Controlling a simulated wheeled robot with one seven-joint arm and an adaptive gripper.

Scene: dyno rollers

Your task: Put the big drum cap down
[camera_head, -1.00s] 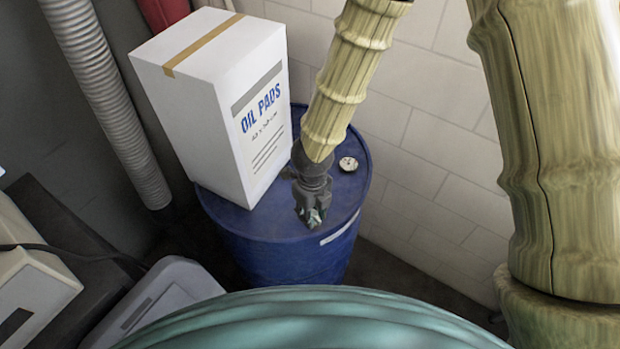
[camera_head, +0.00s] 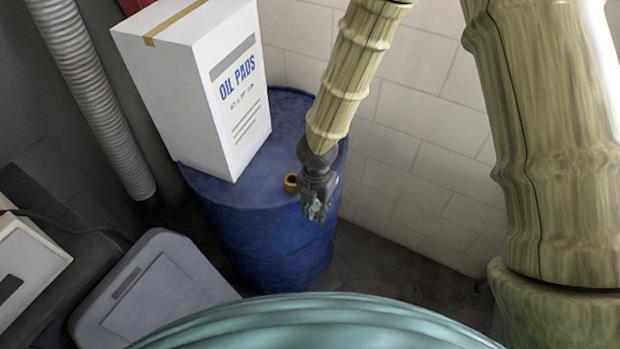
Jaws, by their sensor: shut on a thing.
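The blue drum (camera_head: 265,235) stands against the wall. A yellow, brass-like ring with a dark middle (camera_head: 291,183) shows on its top, just left of my gripper; it looks like an open bung hole. My gripper (camera_head: 316,212) points down at the drum's front right edge, in front of its side in the picture. Its fingers are closed together. The big drum cap in them is too small and covered to make out clearly. How high the gripper is above the floor, I cannot tell.
A tall white box marked OIL PADS (camera_head: 195,90) takes up the back left of the drum top. A grey lidded bin (camera_head: 155,290) stands front left. A ribbed grey hose (camera_head: 90,95) runs down at the left. Bare dark floor (camera_head: 385,265) lies right of the drum.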

